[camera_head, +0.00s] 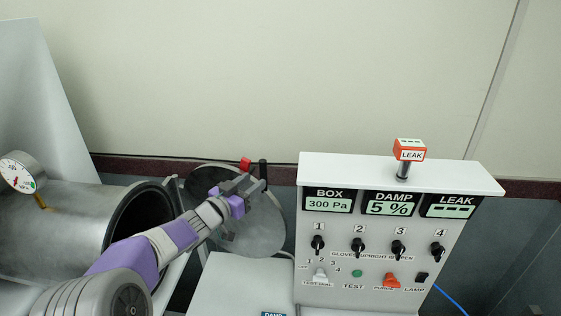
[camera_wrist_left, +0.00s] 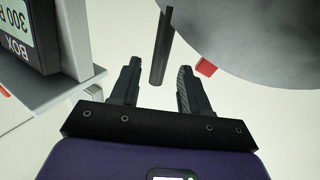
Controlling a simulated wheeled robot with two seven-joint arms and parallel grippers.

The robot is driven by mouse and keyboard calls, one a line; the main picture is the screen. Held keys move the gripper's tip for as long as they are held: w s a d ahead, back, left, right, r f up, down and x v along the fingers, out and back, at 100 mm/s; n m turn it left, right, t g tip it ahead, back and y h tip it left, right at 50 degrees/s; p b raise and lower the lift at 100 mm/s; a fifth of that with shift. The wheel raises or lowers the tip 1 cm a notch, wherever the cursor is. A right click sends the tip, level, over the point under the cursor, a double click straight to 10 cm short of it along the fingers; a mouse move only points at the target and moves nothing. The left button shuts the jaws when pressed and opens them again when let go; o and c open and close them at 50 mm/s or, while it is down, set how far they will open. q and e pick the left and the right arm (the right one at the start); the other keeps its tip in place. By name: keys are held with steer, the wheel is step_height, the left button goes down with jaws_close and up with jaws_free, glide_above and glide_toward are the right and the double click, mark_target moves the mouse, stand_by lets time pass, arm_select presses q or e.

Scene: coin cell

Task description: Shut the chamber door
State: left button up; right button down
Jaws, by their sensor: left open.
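The chamber (camera_head: 70,232) is a metal cylinder lying on its side at the left of the head view, its dark round mouth facing right. Its round grey door (camera_head: 262,232) stands swung open to the right of the mouth; it also shows in the left wrist view (camera_wrist_left: 265,35). A black upright handle (camera_head: 263,170) and a red part (camera_head: 245,164) sit at the door's upper edge. My left gripper (camera_head: 253,187) is open in front of the door, near the handle. In the left wrist view the black handle (camera_wrist_left: 161,45) stands just beyond and between the open fingers (camera_wrist_left: 156,85). My right gripper is out of view.
A pressure gauge (camera_head: 20,172) is on the chamber. A white surface (camera_head: 235,285) lies below the door.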

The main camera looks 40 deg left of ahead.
mark_target(261, 173)
arm_select(q)
steer(key=shift+a+r, duration=0.1)
steer(key=shift+r, duration=0.15)
steer(key=w+p, duration=0.1)
steer(key=w, duration=0.4)
steer(key=shift+w+r, duration=0.1)
steer(key=shift+w, duration=0.3)
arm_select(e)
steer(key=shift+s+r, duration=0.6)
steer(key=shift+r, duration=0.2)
arm_select(q)
steer(key=shift+w, duration=0.1)
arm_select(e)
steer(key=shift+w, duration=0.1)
arm_select(q)
jaws_close()
